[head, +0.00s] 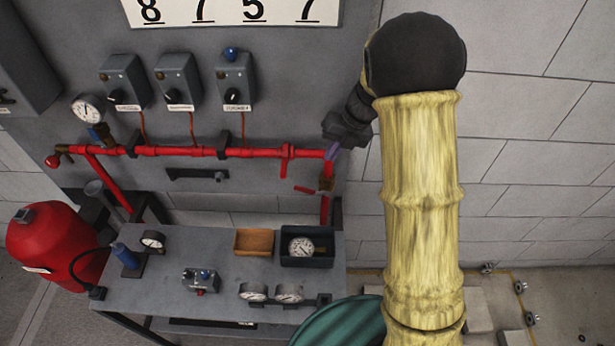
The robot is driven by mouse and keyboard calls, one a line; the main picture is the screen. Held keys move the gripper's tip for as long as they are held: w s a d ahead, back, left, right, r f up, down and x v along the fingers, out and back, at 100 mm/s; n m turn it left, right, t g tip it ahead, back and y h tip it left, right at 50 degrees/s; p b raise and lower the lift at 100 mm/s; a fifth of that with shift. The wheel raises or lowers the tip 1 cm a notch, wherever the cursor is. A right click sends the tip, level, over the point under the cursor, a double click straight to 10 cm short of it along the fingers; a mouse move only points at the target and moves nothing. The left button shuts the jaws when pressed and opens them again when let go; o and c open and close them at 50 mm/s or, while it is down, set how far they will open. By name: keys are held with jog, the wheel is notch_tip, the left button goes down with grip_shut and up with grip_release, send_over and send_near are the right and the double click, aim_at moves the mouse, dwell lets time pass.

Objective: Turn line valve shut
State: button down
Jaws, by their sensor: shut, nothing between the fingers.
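The red pipe (185,151) runs across the grey panel and turns down at its right end. On that downward run sits a brass valve body (326,184), which I take for the line valve. A short red lever (304,189) shows just left of it, pointing left and close to level. My gripper (332,155) is at the pipe's right corner, above the brass valve. Its fingers are small and partly lost against the pipe. It is shut and holds nothing. I cannot tell whether it touches the pipe.
Three grey switch boxes (178,82) and a pressure gauge (87,109) sit on the panel. Below, a grey bench (185,262) carries a wooden tray (254,241), a dark tray (318,261) and several gauges. A red tank (60,246) stands left. My arm covers the right-centre.

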aim_at(308, 189)
jog(key=shift+w+a+m, duration=0.25)
jog(key=shift+m, duration=0.25)
jog(key=p+x, duration=0.3)
jog(key=x, duration=1.1)
jog(key=shift+r, duration=0.1)
jog(key=shift+a, duration=0.15)
